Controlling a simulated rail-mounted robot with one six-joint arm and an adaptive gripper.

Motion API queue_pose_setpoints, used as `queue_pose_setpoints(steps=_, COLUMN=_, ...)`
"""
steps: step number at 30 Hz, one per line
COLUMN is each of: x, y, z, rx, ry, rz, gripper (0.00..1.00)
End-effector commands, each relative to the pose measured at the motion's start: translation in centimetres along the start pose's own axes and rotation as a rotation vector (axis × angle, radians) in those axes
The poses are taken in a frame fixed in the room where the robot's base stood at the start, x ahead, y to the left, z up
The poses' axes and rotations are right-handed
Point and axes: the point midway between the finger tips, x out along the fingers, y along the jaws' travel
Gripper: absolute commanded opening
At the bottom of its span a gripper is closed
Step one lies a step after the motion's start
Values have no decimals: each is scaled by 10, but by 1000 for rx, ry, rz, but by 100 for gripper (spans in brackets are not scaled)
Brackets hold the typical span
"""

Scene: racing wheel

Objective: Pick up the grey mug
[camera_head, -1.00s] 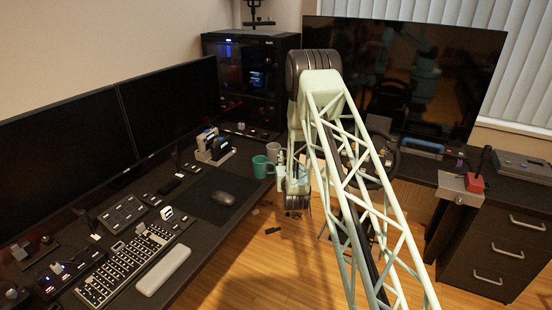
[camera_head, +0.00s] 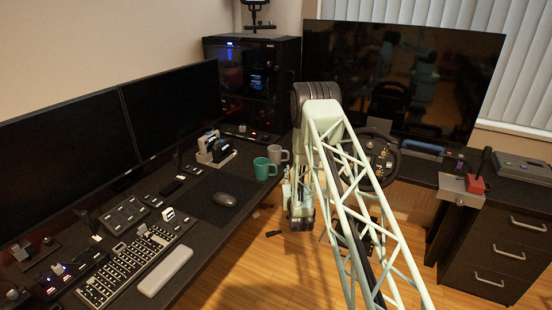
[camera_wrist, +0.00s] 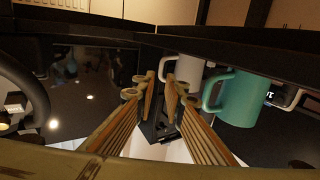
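The grey mug (camera_head: 275,154) stands on the dark desk, just behind the teal mug (camera_head: 262,169), in the head view. In the wrist view the grey mug (camera_wrist: 187,69) lies beyond my fingertips and slightly right. Its handle shows on its left side, close to the fingertips in the picture. The teal mug (camera_wrist: 238,98) is to its right and partly overlaps it. My gripper (camera_wrist: 161,88) is open, with a gap between its ribbed tan fingers and nothing held. In the head view my arm hangs right of the mugs, past the desk edge, and the fingertips are not clear.
The desk (camera_head: 215,238) carries a mouse (camera_head: 224,199), a keyboard (camera_head: 130,262) and monitors on the left. A PC tower (camera_head: 254,80) stands behind the mugs. A steering wheel (camera_head: 383,160) is right of my arm. Open floor (camera_head: 262,270) lies right of the desk edge.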

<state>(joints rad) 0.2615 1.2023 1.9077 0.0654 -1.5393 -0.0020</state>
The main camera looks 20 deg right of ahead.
Motion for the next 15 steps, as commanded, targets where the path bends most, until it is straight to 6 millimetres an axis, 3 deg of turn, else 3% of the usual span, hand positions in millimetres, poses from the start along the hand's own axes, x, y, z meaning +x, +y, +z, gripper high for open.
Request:
queue_pose_setpoints(steps=7, x=19, y=0, z=0, rx=0, ry=2, rz=0, gripper=11)
queue_pose_setpoints(steps=15, x=54, y=0, z=0, rx=0, ry=2, rz=0, gripper=11)
